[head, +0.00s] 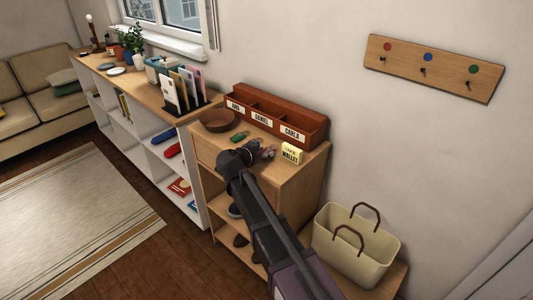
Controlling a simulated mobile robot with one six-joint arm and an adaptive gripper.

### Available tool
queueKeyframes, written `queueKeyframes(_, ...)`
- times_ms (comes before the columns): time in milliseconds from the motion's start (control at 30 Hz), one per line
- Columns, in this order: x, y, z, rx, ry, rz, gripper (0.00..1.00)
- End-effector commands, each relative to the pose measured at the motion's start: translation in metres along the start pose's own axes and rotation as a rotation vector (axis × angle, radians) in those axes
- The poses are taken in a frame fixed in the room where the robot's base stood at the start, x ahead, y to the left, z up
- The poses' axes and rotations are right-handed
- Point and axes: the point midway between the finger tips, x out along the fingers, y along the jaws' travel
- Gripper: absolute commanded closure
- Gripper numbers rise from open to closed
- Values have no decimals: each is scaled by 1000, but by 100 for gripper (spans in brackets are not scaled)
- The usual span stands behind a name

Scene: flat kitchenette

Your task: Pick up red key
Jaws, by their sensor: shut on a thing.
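My gripper (264,153) is over the top of the wooden cabinet (304,168), near its front edge. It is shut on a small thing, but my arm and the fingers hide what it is. No red key shows clearly in the head view. A green key tag (238,136) lies on the cabinet top to the left of my gripper. A yellow note with writing (292,153) stands just to the right of my gripper.
A red-brown sorter (290,106) with name labels stands against the wall behind my gripper, with a brown bowl (219,121) at its left. A hook board (434,69) with red, blue and green dots has bare hooks. A cream basket (356,246) stands lower right.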

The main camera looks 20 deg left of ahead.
Motion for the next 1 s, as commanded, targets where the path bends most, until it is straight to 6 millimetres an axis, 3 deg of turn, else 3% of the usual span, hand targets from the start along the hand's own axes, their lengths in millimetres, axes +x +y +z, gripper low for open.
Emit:
queueKeyframes(467, -14, 0, -35, 0, 1, 0, 90)
queueKeyframes(1000, -121, 45, 2, -1, 1, -1, 90)
